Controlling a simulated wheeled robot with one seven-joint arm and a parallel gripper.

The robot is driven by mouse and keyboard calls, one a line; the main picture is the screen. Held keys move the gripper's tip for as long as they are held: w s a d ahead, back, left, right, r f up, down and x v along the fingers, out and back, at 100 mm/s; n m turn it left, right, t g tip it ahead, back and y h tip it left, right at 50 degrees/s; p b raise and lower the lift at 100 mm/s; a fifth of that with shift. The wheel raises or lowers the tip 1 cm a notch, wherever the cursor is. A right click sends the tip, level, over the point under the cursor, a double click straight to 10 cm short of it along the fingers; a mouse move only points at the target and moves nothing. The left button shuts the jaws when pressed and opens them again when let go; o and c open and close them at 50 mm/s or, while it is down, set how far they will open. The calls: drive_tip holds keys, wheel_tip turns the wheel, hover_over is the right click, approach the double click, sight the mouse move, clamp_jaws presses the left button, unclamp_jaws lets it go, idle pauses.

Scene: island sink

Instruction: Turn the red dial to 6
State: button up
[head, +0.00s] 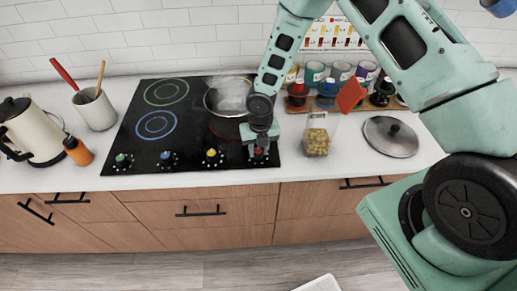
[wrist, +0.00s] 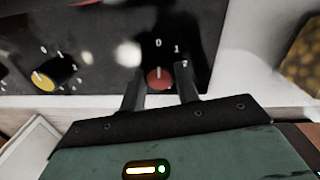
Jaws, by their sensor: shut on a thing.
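The red dial (wrist: 159,77) sits at the front right corner of the black cooktop (head: 140,130). In the wrist view the marks 0 and 1 show above it, and its other numbers are hidden or too blurred to read. My gripper (wrist: 160,84) has one finger on each side of the dial and is shut on it. In the head view my gripper (head: 260,149) is over the cooktop's front right corner, and the red dial is mostly hidden by the fingers. I cannot tell which number the dial points to.
A steaming pot (head: 212,103) stands on the cooktop behind my gripper. Yellow (head: 211,154), blue (head: 168,157) and green (head: 122,160) dials line the front edge to the left. A food-filled clear container (head: 317,140) and a lid (head: 391,137) lie to the right.

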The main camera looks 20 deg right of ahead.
drive_tip(key=m+b, duration=0.3)
drive_tip(key=m, duration=0.3)
drive_tip(key=m+b, duration=0.3)
drive_tip(key=m, duration=0.3)
drive_tip(key=shift+m+t+b, duration=0.3)
drive_tip(key=shift+b, duration=0.1)
drive_tip(key=m+b, duration=0.3)
drive_tip(key=m, duration=0.3)
drive_tip(key=shift+a+h, duration=0.1)
drive_tip(key=shift+h, duration=0.2)
drive_tip(key=m+b, duration=0.2)
drive_tip(key=m, duration=0.3)
drive_tip(key=shift+w+m, duration=0.1)
drive_tip(key=shift+m, duration=0.3)
drive_tip(key=m+b, duration=0.1)
drive_tip(key=m, duration=1)
drive_tip(key=shift+r+m, duration=0.15)
drive_tip(key=shift+m, duration=0.25)
drive_tip(key=m+p, duration=0.1)
drive_tip(key=m, duration=0.4)
drive_tip(key=shift+g, duration=0.4)
drive_tip(key=m+p, duration=0.2)
drive_tip(key=m, duration=0.4)
